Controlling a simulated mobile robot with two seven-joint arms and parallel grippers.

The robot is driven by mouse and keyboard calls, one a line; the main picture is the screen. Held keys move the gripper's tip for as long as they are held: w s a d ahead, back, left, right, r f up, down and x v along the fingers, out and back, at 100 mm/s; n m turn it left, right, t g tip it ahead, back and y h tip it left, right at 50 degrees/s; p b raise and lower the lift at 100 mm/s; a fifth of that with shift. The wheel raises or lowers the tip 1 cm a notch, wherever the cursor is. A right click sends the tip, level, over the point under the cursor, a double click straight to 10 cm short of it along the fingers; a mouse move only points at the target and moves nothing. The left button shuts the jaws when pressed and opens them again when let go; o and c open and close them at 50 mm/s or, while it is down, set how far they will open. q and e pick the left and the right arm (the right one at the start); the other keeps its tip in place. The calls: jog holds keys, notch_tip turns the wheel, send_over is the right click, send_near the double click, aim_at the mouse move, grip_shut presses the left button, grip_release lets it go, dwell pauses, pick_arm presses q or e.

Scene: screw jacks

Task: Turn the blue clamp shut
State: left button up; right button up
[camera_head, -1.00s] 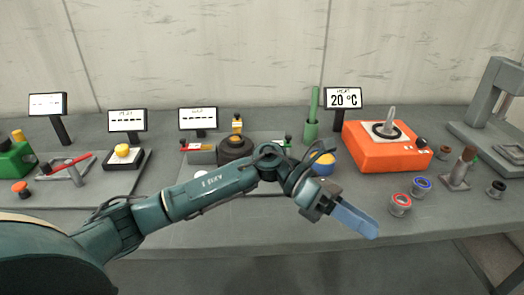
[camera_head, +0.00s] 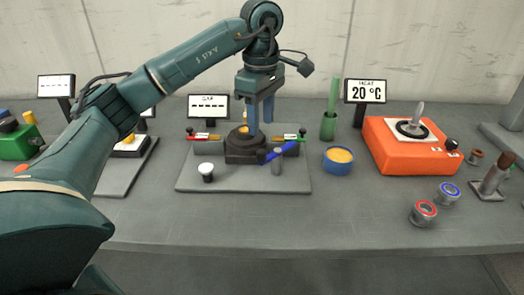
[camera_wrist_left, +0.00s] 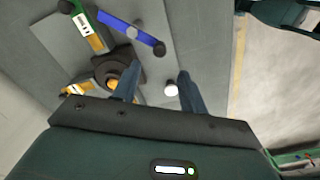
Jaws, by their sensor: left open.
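The blue clamp is a blue bar handle (camera_head: 287,150) on a short grey post (camera_head: 277,163), at the front right of a grey base plate (camera_head: 205,184). In the left wrist view the blue bar (camera_wrist_left: 118,23) lies slanted at the top, with a dark knob at its lower right end. My right gripper is not in view.
A white-topped knob (camera_head: 206,171) stands on the plate's front left. A red-handled part (camera_head: 205,137) and a green-handled part (camera_head: 291,138) flank the stand. A blue tub (camera_head: 337,163) and an orange hot plate (camera_head: 398,158) stand right.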

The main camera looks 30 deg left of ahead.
aim_at(261, 151)
pick_arm(q)
notch_tip(261, 151, down, 8)
jog(key=shift+f+p, duration=0.2)
jog(key=shift+p, duration=0.1)
grip_shut()
dwell(0.4)
